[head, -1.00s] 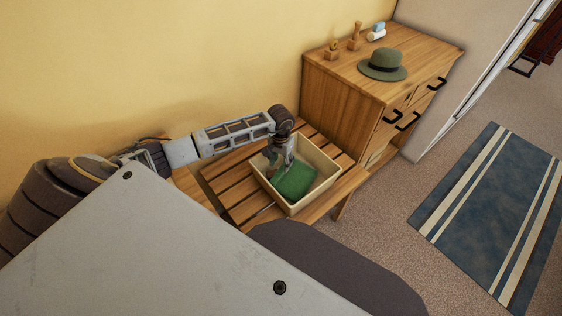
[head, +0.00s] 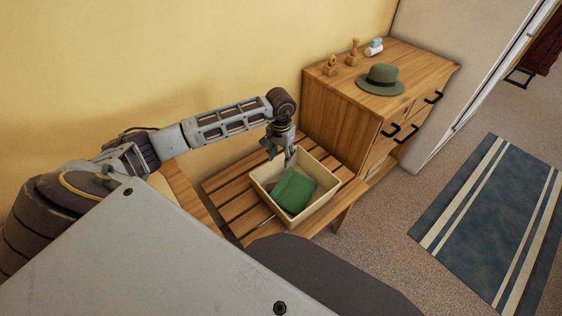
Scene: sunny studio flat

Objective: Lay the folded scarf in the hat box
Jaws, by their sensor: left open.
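The folded scarf (head: 294,191) is green and lies inside the cream hat box (head: 322,200), on its floor as far as I can tell. The open-topped box stands on a slatted wooden bench. My left gripper (head: 280,154) is open and points down over the box's back left rim, above and behind the scarf. It looks apart from the scarf. My right gripper is out of the picture.
The slatted bench (head: 228,192) has free room left of the box. A wooden dresser (head: 335,105) stands close behind it, bearing a green hat (head: 380,80) and small items. A striped blue rug (head: 490,215) lies on the floor at right.

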